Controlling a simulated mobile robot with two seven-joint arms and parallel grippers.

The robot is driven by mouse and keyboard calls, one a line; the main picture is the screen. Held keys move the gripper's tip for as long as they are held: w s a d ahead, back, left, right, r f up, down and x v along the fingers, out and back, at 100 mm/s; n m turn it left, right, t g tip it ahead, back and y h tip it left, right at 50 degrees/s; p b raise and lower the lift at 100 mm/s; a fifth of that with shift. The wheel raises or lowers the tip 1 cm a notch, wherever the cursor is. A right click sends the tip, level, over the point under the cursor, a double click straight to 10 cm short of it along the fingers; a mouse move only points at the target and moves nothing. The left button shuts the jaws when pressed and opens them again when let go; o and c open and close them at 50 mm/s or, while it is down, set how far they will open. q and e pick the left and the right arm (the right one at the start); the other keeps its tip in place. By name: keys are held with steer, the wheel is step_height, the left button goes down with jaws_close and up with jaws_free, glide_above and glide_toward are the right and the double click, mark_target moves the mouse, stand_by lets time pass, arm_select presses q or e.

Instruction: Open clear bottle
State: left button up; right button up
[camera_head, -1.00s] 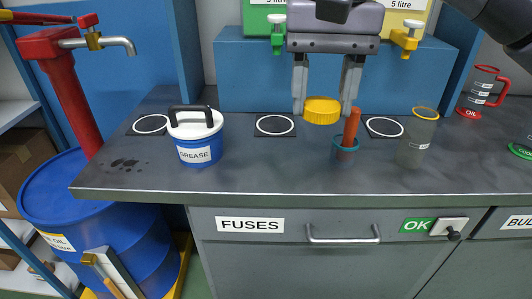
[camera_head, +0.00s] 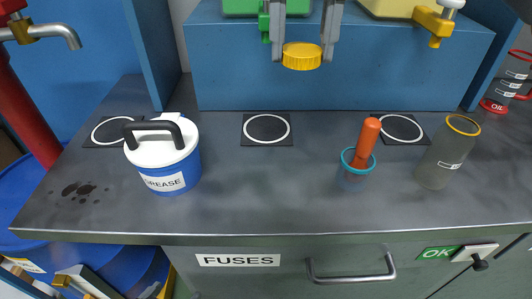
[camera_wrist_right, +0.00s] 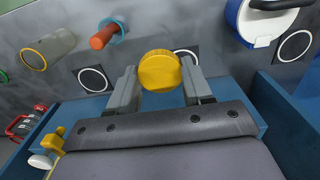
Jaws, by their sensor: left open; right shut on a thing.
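A clear, greyish bottle (camera_head: 442,158) with a yellow rim stands on the right of the bench, with no cap on its top. It also shows at the upper left of the right wrist view (camera_wrist_right: 50,48). My right gripper (camera_head: 302,55) is shut on a round yellow cap (camera_head: 302,57) and holds it above the bench, apart from the bottle and to its left. In the right wrist view the cap (camera_wrist_right: 160,70) sits between the two grey fingertips. My left gripper is not in view.
A white-lidded blue grease tub (camera_head: 165,155) stands on the left. A small teal-rimmed cup (camera_head: 357,162) holds an orange-handled thing left of the bottle. White-ringed black pads (camera_head: 267,128) lie along the back. An oil jug (camera_head: 508,85) is at far right. The front middle of the bench (camera_head: 270,200) is clear.

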steer(key=b, duration=0.2)
glide_toward(291, 172)
steer(key=shift+f, duration=0.7)
steer(key=shift+f+b, duration=0.35)
steer(key=shift+f, duration=2.25)
steer(key=shift+f, duration=0.2)
steer(key=o, duration=1.2)
steer(key=shift+c, duration=0.2)
